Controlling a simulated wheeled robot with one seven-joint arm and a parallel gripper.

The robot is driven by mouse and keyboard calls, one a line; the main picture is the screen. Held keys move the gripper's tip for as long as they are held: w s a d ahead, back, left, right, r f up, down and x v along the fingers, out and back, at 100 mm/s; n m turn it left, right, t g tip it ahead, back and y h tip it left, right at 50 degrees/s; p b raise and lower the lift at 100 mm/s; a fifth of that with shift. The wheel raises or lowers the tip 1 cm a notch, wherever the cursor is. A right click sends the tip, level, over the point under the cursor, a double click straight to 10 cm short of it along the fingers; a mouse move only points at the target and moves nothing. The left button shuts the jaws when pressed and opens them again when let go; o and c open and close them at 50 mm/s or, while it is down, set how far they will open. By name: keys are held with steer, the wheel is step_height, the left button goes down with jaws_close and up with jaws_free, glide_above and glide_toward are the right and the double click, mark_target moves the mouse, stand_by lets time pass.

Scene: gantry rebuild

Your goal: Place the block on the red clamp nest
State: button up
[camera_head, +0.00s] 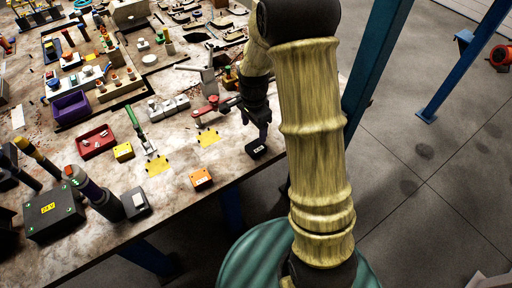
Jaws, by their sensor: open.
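A small black block with a white label (256,148) lies near the table's right edge. My gripper (256,128) is open, pointing down just above and behind this block; I cannot tell whether the fingertips touch it. The red clamp (207,108) is to the left of my gripper, with a yellow marked patch (209,139) in front of it that looks bare. An orange block (201,179) lies at the front edge, and a yellow block (123,152) lies further left. The task does not name a colour for the block.
A green-handled clamp (137,122) stands left, with another yellow patch (157,166). A red tray (95,142), purple bin (71,107) and dark box (54,215) are further left. A blue post (381,60) rises to the right of my arm. The back is crowded.

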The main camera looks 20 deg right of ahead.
glide_above(256, 146)
steer(key=f, duration=0.4)
steer(key=shift+w+a+f, duration=0.1)
steer(key=shift+w+a, duration=0.1)
steer(key=shift+a, duration=0.1)
steer(key=shift+f, duration=0.1)
steer(key=f, duration=0.1)
steer(key=f+p, duration=0.1)
steer(key=f, duration=0.2)
steer(key=shift+s+d, duration=0.2)
steer(key=shift+d, duration=0.15)
steer(key=shift+f+p, duration=0.3)
steer(key=shift+f, duration=0.2)
jaws_close()
